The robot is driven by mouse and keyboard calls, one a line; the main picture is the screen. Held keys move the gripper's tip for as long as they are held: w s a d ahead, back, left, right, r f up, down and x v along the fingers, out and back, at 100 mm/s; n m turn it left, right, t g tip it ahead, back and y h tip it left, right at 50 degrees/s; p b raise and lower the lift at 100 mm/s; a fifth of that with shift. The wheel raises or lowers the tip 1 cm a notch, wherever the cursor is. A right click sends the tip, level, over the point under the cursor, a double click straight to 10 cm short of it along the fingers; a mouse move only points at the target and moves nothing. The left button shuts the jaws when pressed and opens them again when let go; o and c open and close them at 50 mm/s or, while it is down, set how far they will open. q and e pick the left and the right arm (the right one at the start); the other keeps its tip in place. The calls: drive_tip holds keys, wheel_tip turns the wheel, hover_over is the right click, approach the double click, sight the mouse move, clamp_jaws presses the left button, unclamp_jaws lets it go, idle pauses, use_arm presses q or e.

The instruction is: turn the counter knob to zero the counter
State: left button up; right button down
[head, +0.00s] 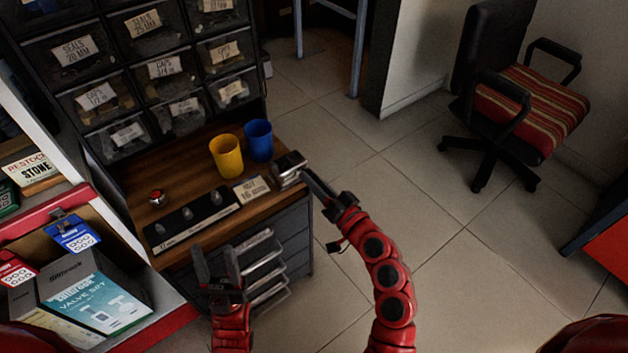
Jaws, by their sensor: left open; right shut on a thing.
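The counter (287,166) is a small silver device at the right edge of the wooden bench top, beside the blue cup. My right gripper (306,173) reaches it from the right and is shut at its right side, where the counter knob sits. The knob itself is hidden by the fingers, and the counter's reading is too small to make out. My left gripper (217,264) is open and empty, fingers pointing up, in front of the bench's front edge and apart from the counter.
A yellow cup (227,156) and a blue cup (259,141) stand behind a paper label (252,188). A black strip with several metal pieces (191,220) and a red button (156,197) are further left. Drawers (262,262) stand open below.

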drive_tip(key=shift+m+p, duration=1.1)
drive_tip(key=shift+m, duration=2.7)
drive_tip(key=c, duration=0.6)
unclamp_jaws()
drive_tip(key=b+v, duration=0.1)
drive_tip(key=v, duration=1.6)
drive_tip(key=shift+s+b, duration=0.15)
drive_tip(key=shift+b, duration=0.15)
